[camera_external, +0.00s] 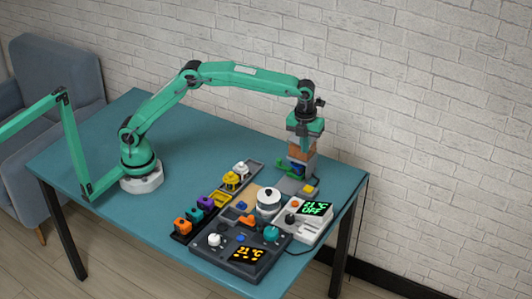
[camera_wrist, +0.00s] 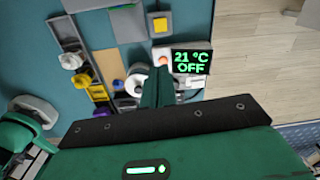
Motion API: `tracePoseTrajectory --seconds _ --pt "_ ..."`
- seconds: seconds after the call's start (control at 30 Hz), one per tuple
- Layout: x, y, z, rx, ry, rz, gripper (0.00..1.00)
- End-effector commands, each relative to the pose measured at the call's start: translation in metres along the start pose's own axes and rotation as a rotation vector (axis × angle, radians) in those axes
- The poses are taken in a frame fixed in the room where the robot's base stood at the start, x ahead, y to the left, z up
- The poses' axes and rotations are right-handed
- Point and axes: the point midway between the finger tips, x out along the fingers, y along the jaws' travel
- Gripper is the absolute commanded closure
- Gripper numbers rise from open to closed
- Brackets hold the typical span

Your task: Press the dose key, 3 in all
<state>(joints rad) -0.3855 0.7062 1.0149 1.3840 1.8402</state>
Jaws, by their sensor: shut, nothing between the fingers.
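No key carries a label I can read as dose, so I cannot tell which one it is. A yellow key (camera_external: 308,189) sits at the far end of the devices; it also shows in the wrist view (camera_wrist: 160,24). The white device has an orange button (camera_external: 295,204) and a green display (camera_external: 316,209) reading 21 °C OFF. The dark device (camera_external: 213,265) has a blue button (camera_external: 240,238) and an orange display (camera_external: 247,253) reading 21 °C. My gripper (camera_external: 297,176) points down, shut and empty, above the far end near the yellow key; contact cannot be told.
A white round pot (camera_external: 268,198) stands between the devices.

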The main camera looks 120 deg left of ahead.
Motion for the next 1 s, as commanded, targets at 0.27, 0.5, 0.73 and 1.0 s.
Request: tracePoseTrajectory --seconds 0.27,0.5,0.73,1.0 --pt "0.025 -0.011 0.02 0.097 0.01 0.029 1.0" --pt "0.03 -0.012 0.023 0.118 0.012 0.035 1.0" --pt "0.03 -0.012 0.023 0.117 0.012 0.035 1.0" --pt "0.037 -0.012 0.023 0.116 0.012 0.035 1.0"
